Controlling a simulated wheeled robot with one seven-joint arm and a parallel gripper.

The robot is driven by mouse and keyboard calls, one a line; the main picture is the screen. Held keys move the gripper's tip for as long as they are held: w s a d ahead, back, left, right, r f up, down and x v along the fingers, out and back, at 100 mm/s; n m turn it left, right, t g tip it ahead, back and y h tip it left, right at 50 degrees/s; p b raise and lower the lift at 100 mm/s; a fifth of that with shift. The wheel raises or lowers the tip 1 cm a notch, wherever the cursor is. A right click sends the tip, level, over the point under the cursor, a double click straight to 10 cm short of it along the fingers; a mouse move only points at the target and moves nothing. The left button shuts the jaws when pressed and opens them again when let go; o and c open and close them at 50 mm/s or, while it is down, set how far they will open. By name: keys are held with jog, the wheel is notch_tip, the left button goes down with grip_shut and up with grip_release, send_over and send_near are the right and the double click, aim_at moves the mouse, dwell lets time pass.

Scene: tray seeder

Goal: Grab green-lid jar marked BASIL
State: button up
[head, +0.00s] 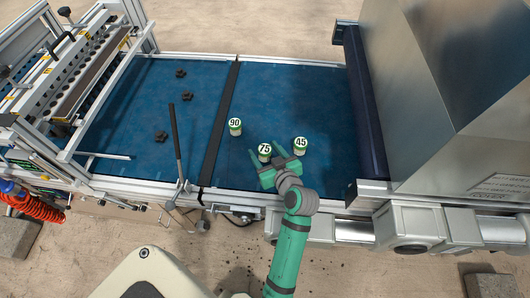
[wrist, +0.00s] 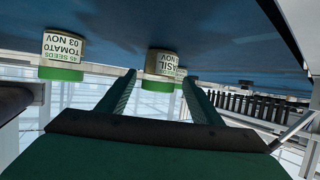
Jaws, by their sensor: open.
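The BASIL jar (wrist: 162,64) shows upside down in the wrist view, its label partly hidden by a finger, so that "ASIL" reads. Its green lid faces the picture's bottom. In the head view this appears to be the jar with lid number 75 (head: 264,150). My gripper (head: 264,154) is open. In the wrist view the jar stands between and somewhat beyond my fingertips (wrist: 158,78), not gripped. In the head view the fingers lie close around its near side.
The 45-lid TOMATO jar (head: 300,143) stands just right of my gripper; it also shows in the wrist view (wrist: 62,54). The 90-lid jar (head: 235,127) stands behind left. Dark knobs (head: 187,96) lie on the blue belt (head: 290,90). A metal housing (head: 455,90) bounds the right.

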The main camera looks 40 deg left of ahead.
aim_at(261, 145)
jog(key=shift+x, duration=2.25)
jog(key=shift+d+f, duration=0.1)
jog(key=c, duration=1.2)
jog(key=shift+o, duration=0.2)
